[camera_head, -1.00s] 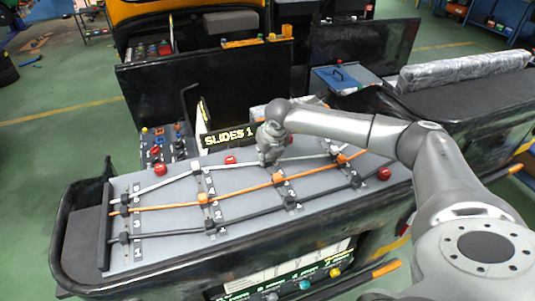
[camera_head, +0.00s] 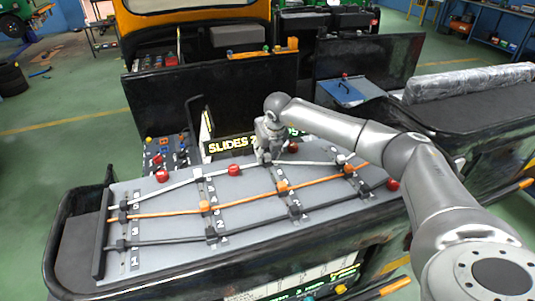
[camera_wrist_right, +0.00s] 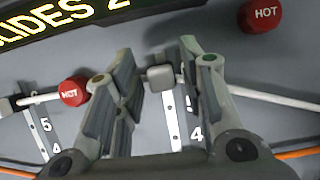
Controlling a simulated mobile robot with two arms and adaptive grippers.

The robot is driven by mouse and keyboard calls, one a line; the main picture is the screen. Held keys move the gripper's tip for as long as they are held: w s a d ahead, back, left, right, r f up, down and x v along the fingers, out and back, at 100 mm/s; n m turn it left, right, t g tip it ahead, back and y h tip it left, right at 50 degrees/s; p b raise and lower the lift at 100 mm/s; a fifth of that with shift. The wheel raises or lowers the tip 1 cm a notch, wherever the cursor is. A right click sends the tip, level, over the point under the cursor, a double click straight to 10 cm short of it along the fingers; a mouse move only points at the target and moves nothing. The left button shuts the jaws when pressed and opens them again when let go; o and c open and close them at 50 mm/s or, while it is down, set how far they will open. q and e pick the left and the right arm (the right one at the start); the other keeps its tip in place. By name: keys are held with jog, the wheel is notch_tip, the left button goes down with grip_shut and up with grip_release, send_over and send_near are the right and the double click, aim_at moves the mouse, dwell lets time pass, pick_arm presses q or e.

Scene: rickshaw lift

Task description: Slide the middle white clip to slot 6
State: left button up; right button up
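The white cord (camera_head: 180,182) runs along the back of the grey sloped board (camera_head: 150,262). A white clip sits on it at the left (camera_head: 198,174) and another at the right (camera_head: 342,159). My right gripper (camera_head: 266,157) is over the cord between them and hides the clip there. In the right wrist view that grey-white clip (camera_wrist_right: 161,78) sits at the upper end of a white slotted strip, above the printed 4. The open right fingers (camera_wrist_right: 160,70) stand on either side of it, with small gaps. My left gripper is not in view.
Red HOT knobs stand close on both sides of my gripper, at left (camera_wrist_right: 73,91) and right (camera_wrist_right: 260,15). An orange cord (camera_head: 245,195) and a black cord (camera_head: 260,228) cross the board in front. A sign (camera_head: 232,143) reading SLIDES 2 stands behind.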

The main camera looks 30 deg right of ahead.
jog(key=shift+f, duration=0.15)
jog(key=v, duration=1.2)
dwell(0.4)
